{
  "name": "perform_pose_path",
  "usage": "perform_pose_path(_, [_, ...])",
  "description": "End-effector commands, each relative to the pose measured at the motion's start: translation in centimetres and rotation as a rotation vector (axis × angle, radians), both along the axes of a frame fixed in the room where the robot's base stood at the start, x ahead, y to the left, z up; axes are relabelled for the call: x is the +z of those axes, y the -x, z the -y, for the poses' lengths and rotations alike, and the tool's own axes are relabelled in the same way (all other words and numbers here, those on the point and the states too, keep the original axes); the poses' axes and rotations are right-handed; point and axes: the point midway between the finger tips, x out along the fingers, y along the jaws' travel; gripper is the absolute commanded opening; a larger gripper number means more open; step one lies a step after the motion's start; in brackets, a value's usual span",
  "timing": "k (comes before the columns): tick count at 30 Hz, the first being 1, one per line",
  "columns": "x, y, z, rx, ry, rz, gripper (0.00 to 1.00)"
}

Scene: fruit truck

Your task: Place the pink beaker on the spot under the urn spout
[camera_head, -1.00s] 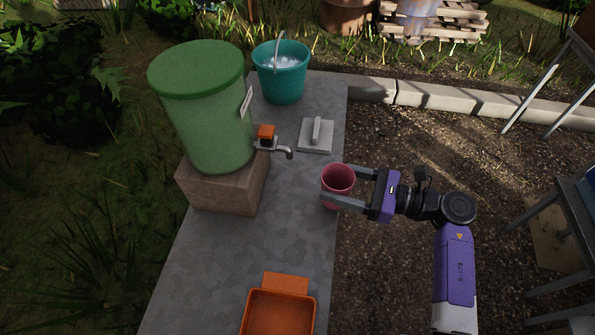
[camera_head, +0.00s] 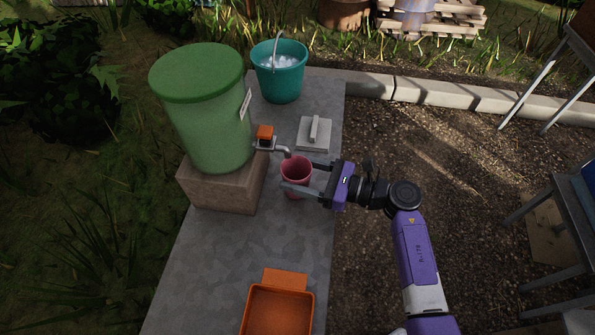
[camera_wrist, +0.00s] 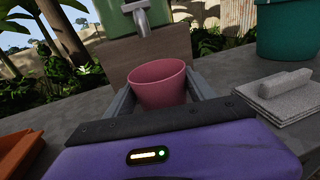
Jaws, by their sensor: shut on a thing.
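My gripper (camera_head: 300,180) is shut on the pink beaker (camera_head: 296,172), with one finger on each side of it. The beaker is upright, and it also shows between the fingers in the wrist view (camera_wrist: 160,88). The green urn (camera_head: 205,115) stands on a brown block (camera_head: 220,190). Its metal spout (camera_head: 285,151) has an orange tap handle (camera_head: 265,133) and ends just behind the beaker's rim in the head view. In the wrist view the spout (camera_wrist: 142,20) hangs beyond and above the beaker. The spot under the spout is hidden by the beaker.
A teal bucket (camera_head: 280,85) stands at the back of the grey counter (camera_head: 220,265). A grey block with a handle (camera_head: 313,140) lies behind the beaker. An orange tray (camera_head: 280,312) is at the front. The counter between tray and urn is clear.

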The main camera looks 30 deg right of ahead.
Motion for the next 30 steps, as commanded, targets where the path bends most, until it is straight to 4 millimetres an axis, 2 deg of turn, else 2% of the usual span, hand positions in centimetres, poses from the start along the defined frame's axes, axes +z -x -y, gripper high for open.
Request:
perform_pose_path(5, [-0.3, 0.0, 0.0, 0.0, 0.0, 0.0, 0.17])
perform_pose_path(6, [-0.2, 0.0, 0.0, 0.0, 0.0, 0.0, 0.67])
perform_pose_path(9, [-0.2, 0.0, 0.0, 0.0, 0.0, 0.0, 0.85])
perform_pose_path(21, [0.3, 0.0, 0.0, 0.0, 0.0, 0.0, 0.85])
perform_pose_path(26, [-0.1, 1.7, 1.6, -0.002, -0.001, -0.001, 0.85])
perform_pose_path(30, [0.0, 3.9, 3.7, -0.003, 0.001, 0.001, 0.85])
